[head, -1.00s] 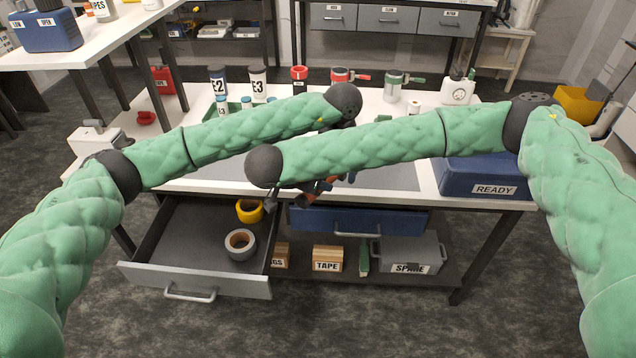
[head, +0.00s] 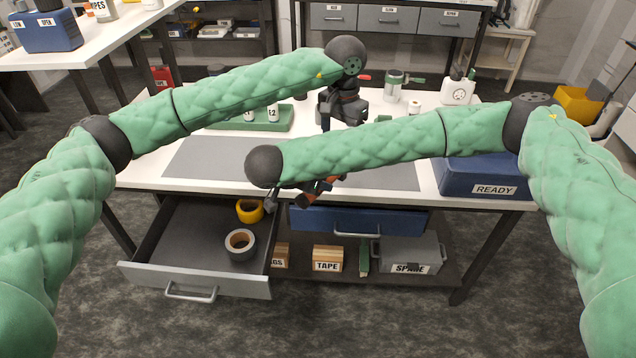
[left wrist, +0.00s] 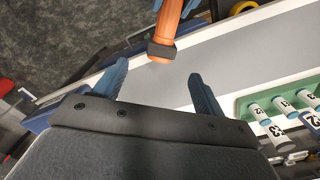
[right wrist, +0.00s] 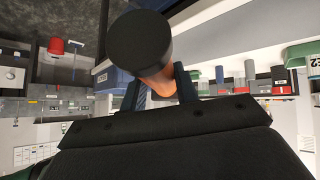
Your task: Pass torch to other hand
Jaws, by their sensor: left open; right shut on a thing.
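The torch is an orange cylinder with a dark end cap. In the right wrist view my right gripper (right wrist: 160,86) is shut on the torch (right wrist: 138,43), whose dark end faces the camera. In the head view my right forearm hides most of it; a little orange (head: 328,183) shows below the forearm, over the bench's front. My left gripper (left wrist: 158,72) is open and empty. In the left wrist view the torch (left wrist: 164,32) lies beyond its fingertips, apart from them, its dark end towards the gap. In the head view the left gripper hangs over the bench, behind the right forearm.
An open drawer (head: 190,283) at the front left holds yellow and grey tape rolls. A blue box (head: 470,186) marked READY stands at the bench's right. A green tray (head: 272,122) with bottles stands behind the bare grey mat (head: 215,160).

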